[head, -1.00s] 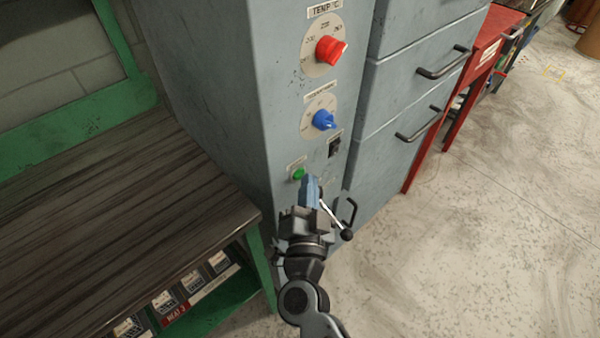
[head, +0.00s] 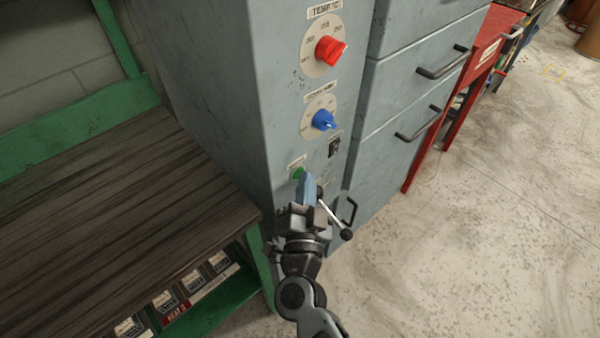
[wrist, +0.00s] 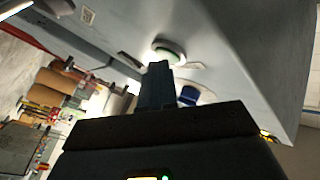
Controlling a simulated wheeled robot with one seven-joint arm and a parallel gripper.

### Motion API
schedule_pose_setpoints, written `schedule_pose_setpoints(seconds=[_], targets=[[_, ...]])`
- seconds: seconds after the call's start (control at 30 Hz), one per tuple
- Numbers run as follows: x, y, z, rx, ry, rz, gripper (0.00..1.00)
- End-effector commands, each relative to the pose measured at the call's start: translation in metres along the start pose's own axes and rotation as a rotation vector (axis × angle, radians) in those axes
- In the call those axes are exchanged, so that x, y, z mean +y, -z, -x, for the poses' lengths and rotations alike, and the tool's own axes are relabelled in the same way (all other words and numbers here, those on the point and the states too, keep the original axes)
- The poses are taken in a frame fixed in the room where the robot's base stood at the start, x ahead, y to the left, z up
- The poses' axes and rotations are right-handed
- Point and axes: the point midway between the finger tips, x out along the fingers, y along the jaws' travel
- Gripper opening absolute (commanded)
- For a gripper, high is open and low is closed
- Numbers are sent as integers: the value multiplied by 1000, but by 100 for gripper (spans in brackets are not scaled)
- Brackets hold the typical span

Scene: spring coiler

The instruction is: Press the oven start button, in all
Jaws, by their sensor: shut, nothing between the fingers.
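The grey oven (head: 220,80) has a front panel with a red TEMP knob (head: 331,50), a blue knob (head: 323,120) below it, a black switch (head: 335,147) and a green start button (head: 298,173). My gripper (head: 307,182) is shut and empty, with its blue fingers just below and right of the green button, partly overlapping it in the head view. In the wrist view the green button (wrist: 168,52) shows just past the fingertips (wrist: 158,68). I cannot tell whether the fingertips touch it.
A lever with a black ball end (head: 346,234) is close to the right of my gripper. A dark wooden bench (head: 110,210) with a green frame stands at left. Grey drawers (head: 410,90) with black handles are at right, beside a red table (head: 490,45). Floor is clear at right.

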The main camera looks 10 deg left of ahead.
Motion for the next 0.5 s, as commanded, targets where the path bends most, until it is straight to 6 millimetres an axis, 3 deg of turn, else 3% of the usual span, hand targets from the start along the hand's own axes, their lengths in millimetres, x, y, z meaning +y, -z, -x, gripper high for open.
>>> schedule_pose_setpoints(seconds=[0.5], targets=[[8,8,11,0,0,0,0]])
